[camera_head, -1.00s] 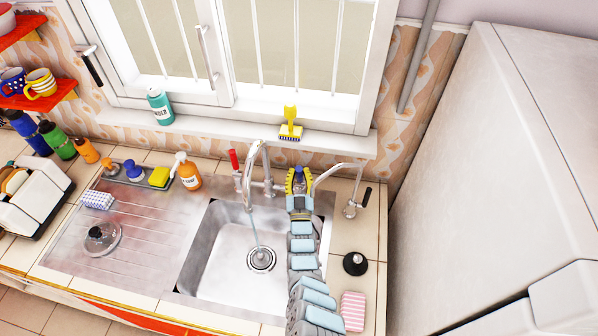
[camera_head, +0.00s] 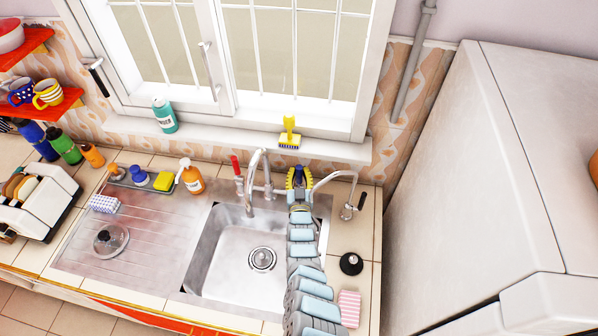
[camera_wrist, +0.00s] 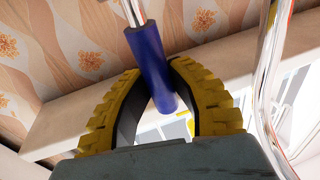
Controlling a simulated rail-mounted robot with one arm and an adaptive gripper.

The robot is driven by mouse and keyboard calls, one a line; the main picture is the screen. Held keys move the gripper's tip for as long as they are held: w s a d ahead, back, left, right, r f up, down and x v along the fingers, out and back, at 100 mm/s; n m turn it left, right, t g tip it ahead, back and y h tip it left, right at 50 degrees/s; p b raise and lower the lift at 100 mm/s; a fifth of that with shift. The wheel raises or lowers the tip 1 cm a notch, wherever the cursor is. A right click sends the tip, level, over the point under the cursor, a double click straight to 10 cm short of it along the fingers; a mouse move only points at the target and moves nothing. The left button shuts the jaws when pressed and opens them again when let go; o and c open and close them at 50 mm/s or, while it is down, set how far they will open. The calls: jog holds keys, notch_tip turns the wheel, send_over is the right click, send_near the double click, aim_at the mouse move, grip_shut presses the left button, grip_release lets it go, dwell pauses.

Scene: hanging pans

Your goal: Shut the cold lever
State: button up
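The cold lever is a blue handle (camera_wrist: 152,62) on the tap. In the wrist view it runs between the two yellow-ribbed fingers of my gripper (camera_wrist: 157,72). The fingers curve inward and their tips meet the lever from both sides. In the head view my gripper (camera_head: 299,172) is at the right side of the tap, over the back of the sink, with some blue showing between its fingers. The chrome tap spout (camera_head: 262,160) arches over the sink (camera_head: 225,245); no water stream shows under it. The red lever (camera_head: 236,166) stands on the tap's left side.
A thin curved chrome spout with a black-handled valve (camera_head: 348,211) is close to the right of my gripper. A yellow brush (camera_head: 290,134) sits on the windowsill behind. A black plug (camera_head: 351,263) and pink sponge (camera_head: 348,305) lie right of the sink.

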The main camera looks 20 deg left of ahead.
aim_at(300, 176)
jog(key=o, duration=0.5)
jog(key=shift+s+d+f, duration=0.1)
jog(key=shift+s, duration=0.05)
jog(key=shift+s+d+f, duration=0.25)
jog(key=shift+s+d, duration=0.05)
jog(key=shift+s, duration=0.25)
jog(key=shift+s+d+r, duration=0.15)
jog(key=shift+s+d, duration=0.05)
jog(key=shift+s, duration=0.3)
jog(key=shift+s+d+f, duration=0.15)
jog(key=shift+s+f, duration=0.05)
jog(key=shift+s, duration=0.15)
jog(key=shift+v, duration=0.9)
jog(key=shift+r+v, duration=0.1)
jog(key=shift+v, duration=1.55)
jog(key=shift+r+v, duration=0.15)
jog(key=shift+v, duration=1.55)
